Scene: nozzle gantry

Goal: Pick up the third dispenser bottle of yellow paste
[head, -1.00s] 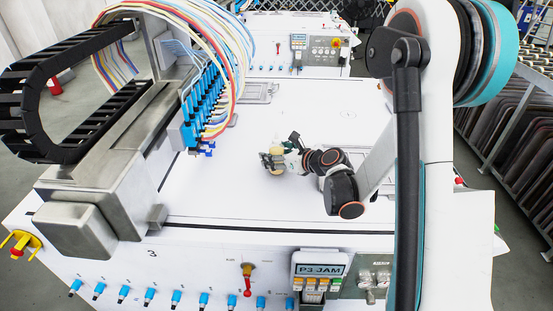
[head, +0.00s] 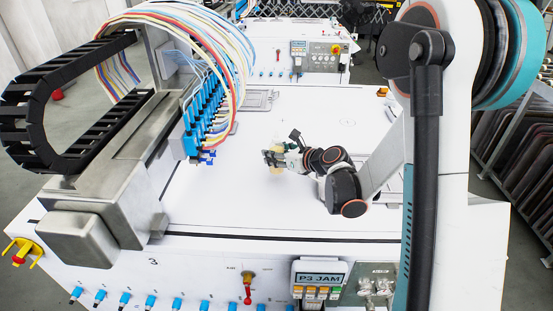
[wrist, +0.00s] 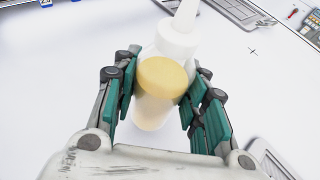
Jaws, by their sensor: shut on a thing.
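My gripper (wrist: 163,100) is shut on a bottle (wrist: 178,43) in the wrist view, with its green-padded fingers on either side. The bottle has a white tapered nozzle pointing to the top of the picture, a yellow round part in the middle and a pale, see-through lower body. In the head view my gripper (head: 274,158) is over the white machine top, and a small pale yellow part of the bottle (head: 277,170) shows at its fingers. Whether the bottle touches the surface cannot be told. No other bottle is clear.
A row of blue nozzles (head: 205,115) with coloured hoses hangs from the metal gantry (head: 120,170) left of my gripper. The white machine top (head: 215,205) is clear around it. A panel marked P3 JAM (head: 320,280) is at the front edge.

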